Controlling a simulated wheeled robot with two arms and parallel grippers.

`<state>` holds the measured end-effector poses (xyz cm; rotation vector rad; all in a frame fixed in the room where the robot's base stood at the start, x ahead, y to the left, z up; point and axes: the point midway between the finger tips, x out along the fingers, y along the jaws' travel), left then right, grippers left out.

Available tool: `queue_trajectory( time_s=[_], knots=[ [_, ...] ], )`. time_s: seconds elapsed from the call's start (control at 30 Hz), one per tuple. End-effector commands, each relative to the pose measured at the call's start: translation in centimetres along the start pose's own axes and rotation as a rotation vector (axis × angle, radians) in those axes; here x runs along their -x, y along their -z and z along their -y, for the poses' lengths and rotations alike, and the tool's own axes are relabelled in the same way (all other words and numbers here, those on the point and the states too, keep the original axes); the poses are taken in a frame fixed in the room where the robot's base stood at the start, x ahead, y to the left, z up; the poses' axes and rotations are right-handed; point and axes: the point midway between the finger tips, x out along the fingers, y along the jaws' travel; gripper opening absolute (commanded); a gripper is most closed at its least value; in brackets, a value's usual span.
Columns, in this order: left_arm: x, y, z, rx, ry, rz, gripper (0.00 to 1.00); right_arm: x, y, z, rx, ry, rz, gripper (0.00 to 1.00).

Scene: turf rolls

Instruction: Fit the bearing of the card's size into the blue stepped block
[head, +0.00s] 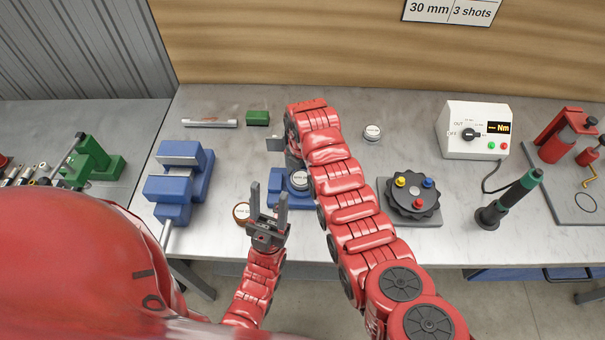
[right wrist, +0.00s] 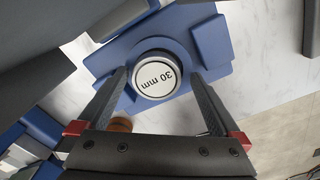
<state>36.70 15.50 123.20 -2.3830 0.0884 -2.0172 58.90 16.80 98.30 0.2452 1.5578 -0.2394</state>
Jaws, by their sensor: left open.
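The card (head: 450,11) on the back wall reads 30 mm and 3 shots. The blue stepped block (head: 277,187) lies on the bench and is partly hidden by my right arm. A round silver bearing (head: 297,178) sits on it; in the right wrist view the bearing (right wrist: 157,75) is marked 30 mm and rests at the block (right wrist: 215,45). I cannot tell how deep it sits. My right gripper (right wrist: 160,78) is open, fingers either side of the bearing with gaps. My left gripper (head: 268,198) is open and empty at the front of the block.
A copper-rimmed disc (head: 241,213) lies left of my left gripper, and another white-topped disc (head: 372,132) lies behind right. A blue vise (head: 180,180) stands left. A black knobbed fixture (head: 410,197) and a torque meter (head: 474,130) stand right. The bench between is clear.

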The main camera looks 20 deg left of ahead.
Motion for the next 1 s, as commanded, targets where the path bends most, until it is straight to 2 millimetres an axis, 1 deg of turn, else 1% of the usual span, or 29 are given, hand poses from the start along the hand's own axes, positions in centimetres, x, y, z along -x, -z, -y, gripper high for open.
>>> queue_trajectory(
  time_s=[0.17,0.27,0.37,0.47,0.5,0.53,0.6,0.7,0.83,1.0],
  knots=[
    [0.3,-0.1,0.0,0.0,0.0,0.0,0.5,0.4,-0.1,0.0,-0.001,0.0,0.001,1.0],
    [0.8,-0.1,0.0,0.0,0.0,0.0,0.5,1.2,-0.2,-0.1,-0.001,-0.001,0.003,1.0],
    [1.6,-0.3,-0.1,0.0,0.0,0.0,0.5,2.8,-0.2,0.0,-0.002,-0.004,0.005,1.0],
    [2.4,-0.4,-0.1,0.0,0.0,0.0,0.5,5.5,-0.3,-0.2,-0.001,-0.009,0.008,1.0],
    [1.9,-0.3,-0.1,0.0,0.0,0.0,0.5,7.0,-0.2,-0.1,-0.001,-0.007,0.006,1.0],
    [0.2,-0.1,0.0,0.0,0.0,0.001,0.5,8.3,-0.1,0.0,-0.001,-0.003,0.003,1.0],
    [-1.1,0.2,0.1,0.0,0.0,-0.001,0.5,9.5,-0.2,0.1,-0.002,-0.001,0.003,1.0],
    [-2.3,0.4,0.1,0.0,0.0,0.0,0.5,10.9,-0.2,0.1,-0.002,-0.002,0.002,1.0],
    [-3.2,0.5,0.2,0.0,0.0,0.0,0.5,11.9,-0.1,0.0,-0.002,-0.001,0.002,1.0],
    [-3.4,0.6,0.2,0.0,0.0,0.0,0.5,12.2,-0.1,0.0,-0.002,0.0,0.002,1.0]
  ],
)
